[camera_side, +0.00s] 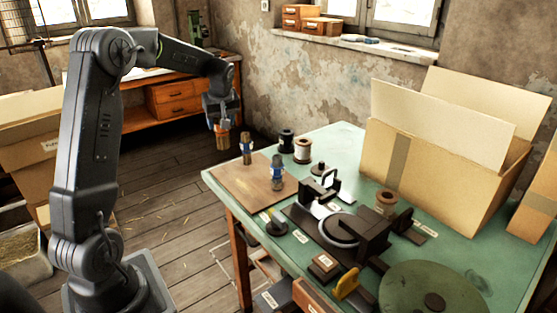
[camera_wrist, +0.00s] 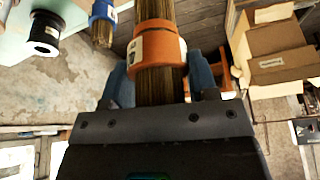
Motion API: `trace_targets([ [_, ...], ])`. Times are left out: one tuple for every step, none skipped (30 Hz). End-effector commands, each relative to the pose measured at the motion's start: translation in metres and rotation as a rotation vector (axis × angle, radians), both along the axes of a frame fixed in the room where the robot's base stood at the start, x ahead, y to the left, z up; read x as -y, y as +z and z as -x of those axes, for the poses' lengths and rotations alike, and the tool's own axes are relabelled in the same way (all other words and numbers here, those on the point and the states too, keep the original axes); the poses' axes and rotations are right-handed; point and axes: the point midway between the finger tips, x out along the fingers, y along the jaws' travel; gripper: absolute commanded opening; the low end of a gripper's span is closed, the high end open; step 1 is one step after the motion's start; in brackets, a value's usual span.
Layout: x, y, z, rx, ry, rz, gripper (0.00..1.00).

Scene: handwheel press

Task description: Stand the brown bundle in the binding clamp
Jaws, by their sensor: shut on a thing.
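My gripper (camera_side: 221,122) is shut on a brown bundle (camera_side: 222,142) with an orange band. The bundle hangs roughly upright, in the air left of the green table. In the wrist view the bundle (camera_wrist: 157,85) runs between the two blue fingers (camera_wrist: 160,80), its orange band just beyond them. Two other bundles with blue bands, one brown (camera_side: 246,149) and one greyer (camera_side: 277,172), stand on a brown board. A dark fixture with a pale upright frame (camera_side: 329,181) stands right of the board; I cannot tell whether it is the binding clamp.
The board (camera_side: 240,185) lies at the table's left corner. Black (camera_side: 286,141) and white (camera_side: 302,150) spools stand behind it. A dark press (camera_side: 372,232), a yellow handle (camera_side: 347,283) and a green disc (camera_side: 425,299) crowd the front. An open cardboard box (camera_side: 440,160) fills the back right.

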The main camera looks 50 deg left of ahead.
Motion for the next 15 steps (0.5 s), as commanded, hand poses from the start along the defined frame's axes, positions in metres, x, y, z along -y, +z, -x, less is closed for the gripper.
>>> trace_targets([
  [-0.001, 0.002, 0.001, 0.001, 0.001, -0.001, 0.29],
  [-0.001, 0.003, 0.001, 0.001, 0.001, -0.001, 0.29],
  [-0.001, 0.005, 0.002, 0.003, 0.001, -0.001, 0.29],
  [-0.002, 0.008, 0.001, 0.003, 0.001, -0.002, 0.29],
  [-0.002, 0.012, 0.001, 0.004, 0.002, -0.002, 0.29],
  [-0.001, 0.019, 0.001, 0.004, 0.002, -0.002, 0.29],
  [-0.002, 0.025, 0.001, 0.007, 0.002, -0.003, 0.29],
  [-0.001, 0.032, 0.001, 0.006, 0.001, -0.003, 0.29],
  [-0.002, 0.038, 0.001, 0.006, 0.001, -0.003, 0.29],
  [-0.001, 0.044, 0.001, 0.006, 0.001, -0.003, 0.29],
  [-0.001, 0.051, 0.001, 0.006, 0.001, -0.003, 0.29],
  [-0.001, 0.059, 0.001, 0.006, 0.001, -0.004, 0.29],
  [-0.001, 0.063, 0.001, 0.004, 0.001, -0.002, 0.29],
  [-0.002, 0.069, 0.001, 0.004, 0.001, -0.003, 0.29],
  [-0.001, 0.076, 0.001, 0.004, 0.002, -0.002, 0.29],
])
